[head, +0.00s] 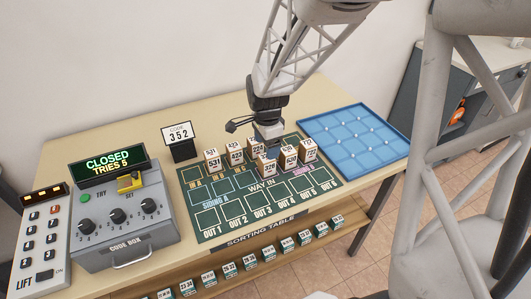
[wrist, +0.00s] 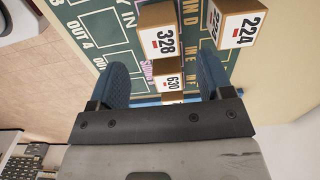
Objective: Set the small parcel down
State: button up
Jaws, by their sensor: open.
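My gripper (head: 268,134) is open over the back of the green sorting mat (head: 210,218). Its two blue-padded fingers (wrist: 162,82) stand wide apart in the wrist view. Small brown parcels with white number labels stand on the mat. Parcel 630 (head: 288,157) shows between the fingers in the wrist view (wrist: 173,80); I cannot tell whether they touch it. Parcel 328 (head: 266,168) stands beside it and shows in the wrist view (wrist: 156,38). Parcel 224 (head: 257,147) is partly behind the gripper. No label tells which is the small parcel.
Parcels 531 (head: 212,161) and 423 (head: 235,154) stand left, and another parcel (head: 308,149) right. A blue gridded tray (head: 352,137) lies at the right. The code box (head: 125,225) reads CLOSED, TRIES 5. A card showing 352 (head: 177,136) stands behind. The OUT squares in front are bare.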

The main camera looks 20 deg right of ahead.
jog(key=shift+r, duration=2.05)
jog(key=shift+s+a+r, duration=0.1)
jog(key=shift+s+r, duration=0.05)
jog(key=s+a+r+n+t, duration=0.1)
jog(key=s+a+r+n, duration=0.2)
jog(key=s+n, duration=0.3)
jog(key=s+a+r+n, duration=0.3)
jog(key=s+r+n, duration=0.2)
jog(key=s+n, duration=0.1)
jog(key=s+a+r+n+t, duration=0.1)
jog(key=s+a+r+n, duration=0.2)
jog(key=s, duration=0.5)
jog(key=r+n, duration=0.1)
jog(key=n, duration=0.1)
jog(key=shift+s+n+t, duration=0.3)
jog(key=shift+s+n, duration=0.05)
jog(key=shift+n, duration=0.05)
